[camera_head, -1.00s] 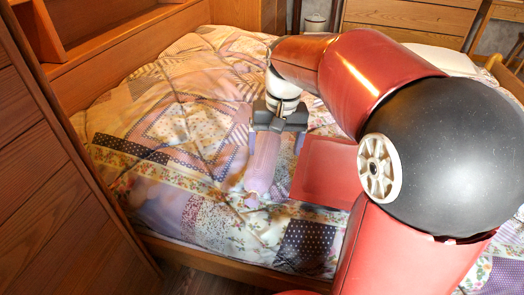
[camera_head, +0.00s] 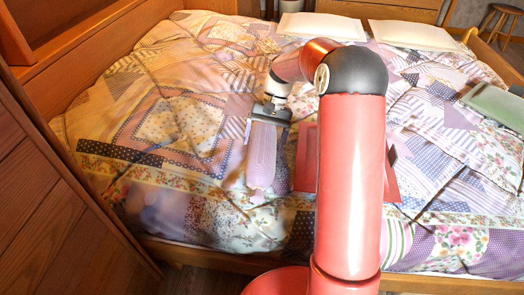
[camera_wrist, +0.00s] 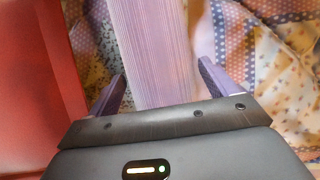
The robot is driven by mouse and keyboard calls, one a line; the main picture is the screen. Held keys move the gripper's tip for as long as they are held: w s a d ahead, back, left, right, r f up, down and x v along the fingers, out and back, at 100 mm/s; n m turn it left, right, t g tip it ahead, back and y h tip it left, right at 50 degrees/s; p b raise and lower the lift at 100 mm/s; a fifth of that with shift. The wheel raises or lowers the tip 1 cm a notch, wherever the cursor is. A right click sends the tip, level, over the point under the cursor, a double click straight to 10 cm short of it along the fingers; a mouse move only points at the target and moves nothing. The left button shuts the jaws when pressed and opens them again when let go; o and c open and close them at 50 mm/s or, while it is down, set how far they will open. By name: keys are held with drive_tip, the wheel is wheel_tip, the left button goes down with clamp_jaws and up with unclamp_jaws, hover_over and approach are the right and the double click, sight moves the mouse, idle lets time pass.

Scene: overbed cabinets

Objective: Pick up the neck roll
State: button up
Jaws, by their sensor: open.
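The neck roll (camera_head: 262,158) is a long lilac cylinder lying on the patchwork bedspread, near the front of the bed. My gripper (camera_head: 266,124) is at its far end, with fingers spread to either side. In the wrist view the finely striped lilac neck roll (camera_wrist: 150,45) runs between the two fingers of my gripper (camera_wrist: 162,80). A gap shows on the left side; the right finger looks close to it. I cannot tell whether either finger touches it. The gripper body hides its far end.
A flat red object (camera_head: 305,165) lies right of the neck roll, partly behind my arm; it also shows in the wrist view (camera_wrist: 35,95). Pale pillows (camera_head: 415,35) are at the back, and a green cushion (camera_head: 495,104) is at right. A wooden cabinet (camera_head: 50,205) borders the left.

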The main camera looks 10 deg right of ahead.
drive_tip(key=shift+x, duration=1.35)
drive_tip(key=c, duration=0.8)
drive_tip(key=shift+r, duration=0.1)
drive_tip(key=shift+c, duration=0.2)
